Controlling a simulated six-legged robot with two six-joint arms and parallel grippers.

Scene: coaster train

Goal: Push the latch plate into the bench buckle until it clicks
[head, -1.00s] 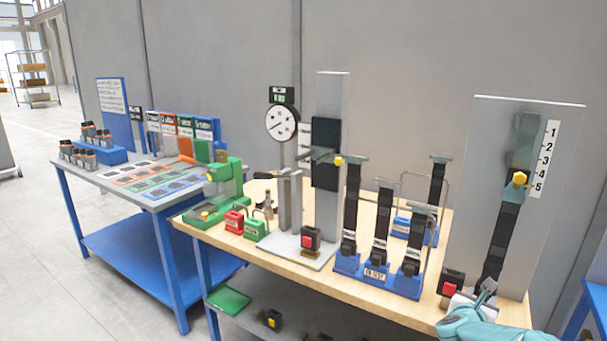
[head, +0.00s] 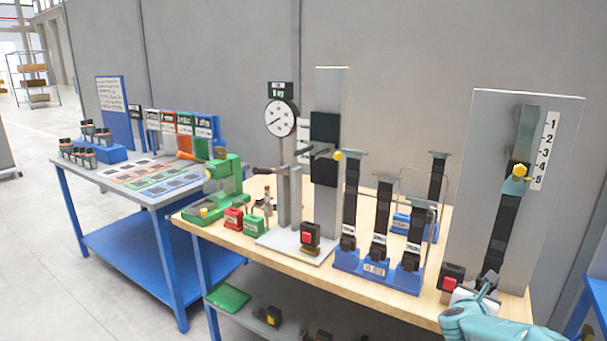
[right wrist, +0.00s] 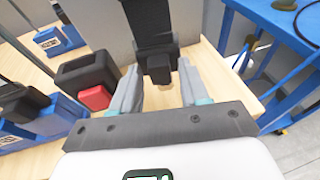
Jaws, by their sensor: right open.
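The bench buckle (head: 452,278) is a black box with a red button at the front right of the wooden bench. It also shows in the right wrist view (right wrist: 88,82), left of my gripper. A black strap (head: 505,225) hangs down the grey numbered panel. In the right wrist view a dark latch piece (right wrist: 158,66) is at its lower end; any metal tongue cannot be made out. My right gripper (head: 486,284) is open, with one finger on each side of this piece. Whether they touch is unclear. My left gripper is out of view.
A blue stand (head: 376,271) with several black straps is left of the buckle. A second red-button block (head: 310,235) stands by the gauge post. The grey panel (head: 468,200) rises close behind my gripper. A blue table frame (right wrist: 265,30) is beyond the bench edge.

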